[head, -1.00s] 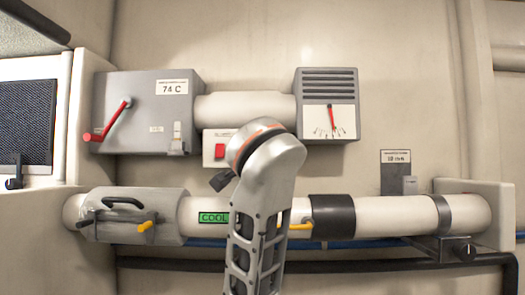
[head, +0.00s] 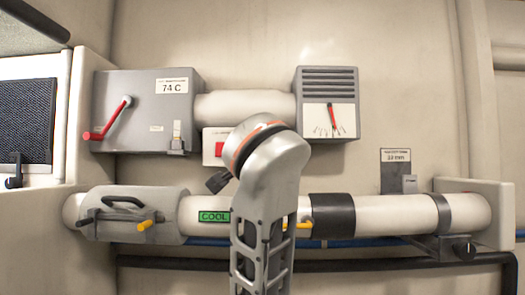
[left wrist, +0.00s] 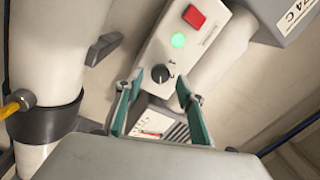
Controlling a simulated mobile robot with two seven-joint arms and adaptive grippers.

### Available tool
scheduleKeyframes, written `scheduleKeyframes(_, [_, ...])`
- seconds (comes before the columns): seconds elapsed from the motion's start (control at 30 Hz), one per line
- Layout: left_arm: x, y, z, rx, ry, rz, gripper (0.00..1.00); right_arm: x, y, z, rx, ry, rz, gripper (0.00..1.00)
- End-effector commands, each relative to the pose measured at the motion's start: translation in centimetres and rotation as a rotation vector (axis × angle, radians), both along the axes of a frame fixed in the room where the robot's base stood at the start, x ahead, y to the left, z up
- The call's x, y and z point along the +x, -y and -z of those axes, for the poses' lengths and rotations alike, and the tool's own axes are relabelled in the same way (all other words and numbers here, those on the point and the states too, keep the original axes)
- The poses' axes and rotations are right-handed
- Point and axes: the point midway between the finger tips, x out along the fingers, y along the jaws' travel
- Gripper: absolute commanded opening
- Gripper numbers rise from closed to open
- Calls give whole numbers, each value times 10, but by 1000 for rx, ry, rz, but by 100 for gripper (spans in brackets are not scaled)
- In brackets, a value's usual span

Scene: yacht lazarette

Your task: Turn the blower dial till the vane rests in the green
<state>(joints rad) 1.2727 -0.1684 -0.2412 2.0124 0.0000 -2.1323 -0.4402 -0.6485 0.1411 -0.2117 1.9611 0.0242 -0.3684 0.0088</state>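The blower dial is a small black knob (left wrist: 160,73) on a white panel, below a lit green lamp (left wrist: 178,40) and a red switch (left wrist: 194,16) in the left wrist view. My left gripper (left wrist: 158,86) is open, its two teal-padded fingers spread on either side of the knob's line; contact is not visible. In the head view my forearm hides the knob and the gripper's fingers. The gauge (head: 318,122) on the grey louvred box has a red vane (head: 333,119) leaning slightly off vertical. No green band can be made out there. My right gripper is out of view.
A grey box (head: 181,105) with a red lever and a 74 C label is at upper left. A white pipe (head: 395,214) with a yellow handle (head: 303,225) and a green COOL sign (head: 214,217) runs below. A small display (head: 395,156) is at right.

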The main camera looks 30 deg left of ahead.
Motion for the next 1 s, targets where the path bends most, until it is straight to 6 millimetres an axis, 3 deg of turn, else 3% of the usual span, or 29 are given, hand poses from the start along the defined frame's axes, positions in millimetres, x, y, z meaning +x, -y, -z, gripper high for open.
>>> scheduleKeyframes(0.2, [-30,17,2,0,2,4,38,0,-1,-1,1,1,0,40])
scheduleKeyframes(0.33, [-40,22,3,0,0,2,38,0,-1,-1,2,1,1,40])
scheduleKeyframes(1.0, [-43,23,4,1,0,1,38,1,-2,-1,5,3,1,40])
